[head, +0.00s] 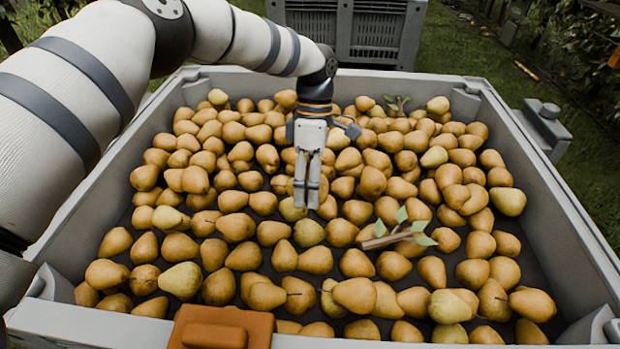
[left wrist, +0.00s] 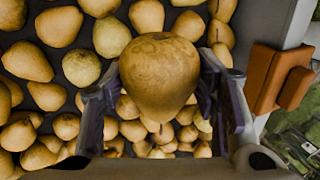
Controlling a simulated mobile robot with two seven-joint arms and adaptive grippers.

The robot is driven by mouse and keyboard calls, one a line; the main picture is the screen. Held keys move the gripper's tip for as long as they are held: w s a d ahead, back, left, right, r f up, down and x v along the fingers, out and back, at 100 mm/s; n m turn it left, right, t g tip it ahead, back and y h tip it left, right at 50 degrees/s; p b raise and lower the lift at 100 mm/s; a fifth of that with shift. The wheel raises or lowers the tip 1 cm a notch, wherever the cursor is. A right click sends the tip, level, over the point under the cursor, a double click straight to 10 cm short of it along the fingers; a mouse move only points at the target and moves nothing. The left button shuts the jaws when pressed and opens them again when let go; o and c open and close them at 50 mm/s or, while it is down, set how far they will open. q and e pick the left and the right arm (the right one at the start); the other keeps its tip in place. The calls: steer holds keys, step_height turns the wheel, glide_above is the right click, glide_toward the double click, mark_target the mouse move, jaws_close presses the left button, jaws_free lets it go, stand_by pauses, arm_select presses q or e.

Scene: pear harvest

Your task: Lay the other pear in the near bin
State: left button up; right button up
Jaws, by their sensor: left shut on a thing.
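The near bin (head: 110,325) is a large grey crate holding many yellow-brown pears. My left gripper (head: 307,190) hangs above the middle of this bin with its fingers pointing down. In the left wrist view, the gripper's fingers are shut on a brownish pear (left wrist: 160,75), one finger on each side. Other pears show below it. In the head view I cannot clearly tell the held pear from the pears around the fingers. My right gripper is not in view.
An orange block (head: 221,328) sits on the near rim; it also shows in the left wrist view (left wrist: 278,80). A leafy twig (head: 395,238) lies on the pears. A second grey bin (head: 345,25) stands behind on grass. Bin walls surround the pears.

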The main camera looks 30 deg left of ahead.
arm_select(q)
steer(key=shift+f+b, duration=1.1)
steer(key=shift+f, duration=2.55)
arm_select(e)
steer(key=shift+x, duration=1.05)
arm_select(q)
steer(key=shift+f+b, duration=1.2)
steer(key=shift+f, duration=1.3)
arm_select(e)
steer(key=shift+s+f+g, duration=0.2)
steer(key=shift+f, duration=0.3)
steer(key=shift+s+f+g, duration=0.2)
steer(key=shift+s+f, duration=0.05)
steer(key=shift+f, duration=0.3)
arm_select(q)
steer(key=o, duration=1.4)
